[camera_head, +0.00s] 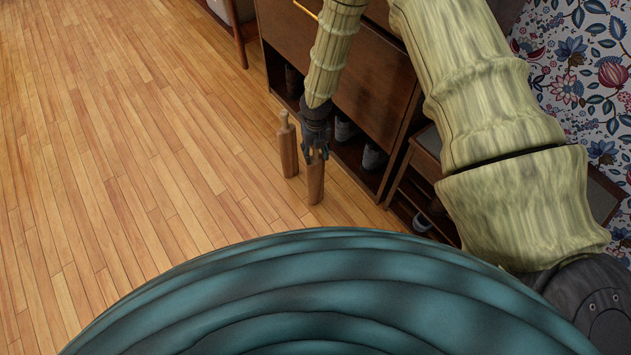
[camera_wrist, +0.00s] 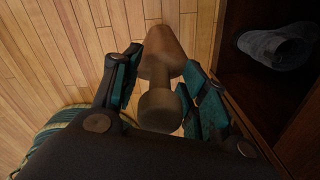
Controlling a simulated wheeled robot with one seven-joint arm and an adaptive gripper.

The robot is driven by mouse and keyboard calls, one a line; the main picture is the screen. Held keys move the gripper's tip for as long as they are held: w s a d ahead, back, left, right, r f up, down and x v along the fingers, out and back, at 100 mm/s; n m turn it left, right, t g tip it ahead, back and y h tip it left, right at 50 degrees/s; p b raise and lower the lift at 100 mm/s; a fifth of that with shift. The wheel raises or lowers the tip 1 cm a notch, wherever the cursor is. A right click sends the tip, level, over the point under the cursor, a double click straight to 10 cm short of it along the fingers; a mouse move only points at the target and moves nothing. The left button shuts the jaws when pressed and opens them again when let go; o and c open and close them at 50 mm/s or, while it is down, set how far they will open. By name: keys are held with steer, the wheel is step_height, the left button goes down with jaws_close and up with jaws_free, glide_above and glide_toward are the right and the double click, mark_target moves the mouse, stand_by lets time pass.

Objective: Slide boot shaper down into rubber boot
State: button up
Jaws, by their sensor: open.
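Two wooden boot shapers stand upright on the floor in the head view: a left one (camera_head: 287,147) with a knob on top, and a right one (camera_head: 315,182) whose top is hidden by my gripper (camera_head: 315,146). In the wrist view, a wooden shaper (camera_wrist: 161,48) with a round knob (camera_wrist: 160,109) lies between the fingers of my open gripper (camera_wrist: 161,62). The fingers stand on both sides of its neck; I cannot tell whether either touches it. I cannot make out a rubber boot for certain in either view.
A dark wooden cabinet (camera_head: 372,85) stands close beside my gripper, with several shoes low inside. A grey shoe (camera_wrist: 275,50) shows there in the wrist view. A smaller wooden unit (camera_head: 426,157) stands to its right. The plank floor (camera_head: 110,150) is clear on the left.

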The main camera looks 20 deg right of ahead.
jaws_close()
steer(key=shift+r, duration=0.2)
stand_by(0.3)
